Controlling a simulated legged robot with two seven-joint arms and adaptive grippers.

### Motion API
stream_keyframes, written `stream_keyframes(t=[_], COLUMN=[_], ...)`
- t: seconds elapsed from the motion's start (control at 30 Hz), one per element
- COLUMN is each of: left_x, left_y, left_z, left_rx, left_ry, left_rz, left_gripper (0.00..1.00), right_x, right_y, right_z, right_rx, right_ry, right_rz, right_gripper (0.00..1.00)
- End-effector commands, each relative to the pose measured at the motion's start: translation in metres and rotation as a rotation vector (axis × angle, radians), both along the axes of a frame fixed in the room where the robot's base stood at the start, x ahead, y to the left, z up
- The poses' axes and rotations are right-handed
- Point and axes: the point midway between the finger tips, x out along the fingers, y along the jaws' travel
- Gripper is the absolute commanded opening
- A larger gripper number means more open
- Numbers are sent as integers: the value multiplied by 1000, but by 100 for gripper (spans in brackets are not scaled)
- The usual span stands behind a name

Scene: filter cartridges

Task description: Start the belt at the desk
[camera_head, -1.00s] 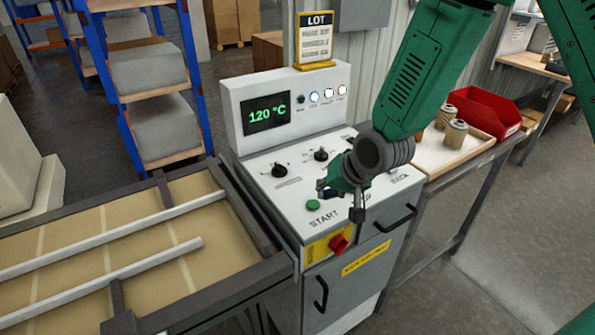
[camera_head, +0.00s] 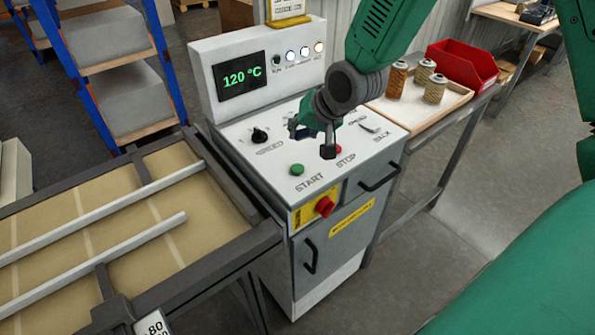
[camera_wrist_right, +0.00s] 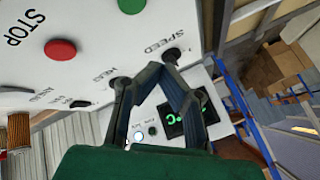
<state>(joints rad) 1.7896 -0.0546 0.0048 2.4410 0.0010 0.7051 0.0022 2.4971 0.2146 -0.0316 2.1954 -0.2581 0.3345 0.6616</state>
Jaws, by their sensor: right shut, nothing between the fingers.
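The control desk (camera_head: 245,150) has a sloped white panel with a green START button (camera_head: 297,170) near its front edge. The red STOP button (camera_head: 339,149) is partly hidden by a finger of my right gripper (camera_head: 311,136). That gripper is shut and empty, over the panel behind START; contact is not clear. In the right wrist view, the gripper (camera_wrist_right: 148,75) points toward the knob side, with the green button (camera_wrist_right: 131,4) cut by the top edge and the red button (camera_wrist_right: 60,49) at the upper left. The belt (camera_head: 110,225) lies left of the desk. My left gripper is out of view.
A red emergency knob (camera_head: 324,207) sits on the desk front below START. A display (camera_head: 240,76) reads 120 °C. Dark knobs (camera_head: 260,135) are on the panel. To the right, a tray (camera_head: 425,113) holds cartridges beside a red bin (camera_head: 463,63).

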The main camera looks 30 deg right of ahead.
Motion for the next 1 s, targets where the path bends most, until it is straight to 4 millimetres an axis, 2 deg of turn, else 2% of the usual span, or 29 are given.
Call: stream_keyframes(t=[0.03, 0.2, 0.4, 0.57, 1.0], left_x=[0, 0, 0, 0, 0], left_y=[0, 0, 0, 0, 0], left_z=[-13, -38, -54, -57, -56], left_rx=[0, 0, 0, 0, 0], left_ry=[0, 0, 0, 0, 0], left_rz=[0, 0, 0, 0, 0], left_gripper=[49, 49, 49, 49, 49], right_x=[0, 0, 0, 0, 0], right_y=[0, 1, 0, 0, 0], right_z=[-13, -38, -61, -68, -67], right_rx=[-1, -2, 0, 0, -1], right_ry=[0, 0, 1, 0, 0], right_rz=[0, 2, 1, 0, 1], right_gripper=[0, 0, 0, 0, 0])
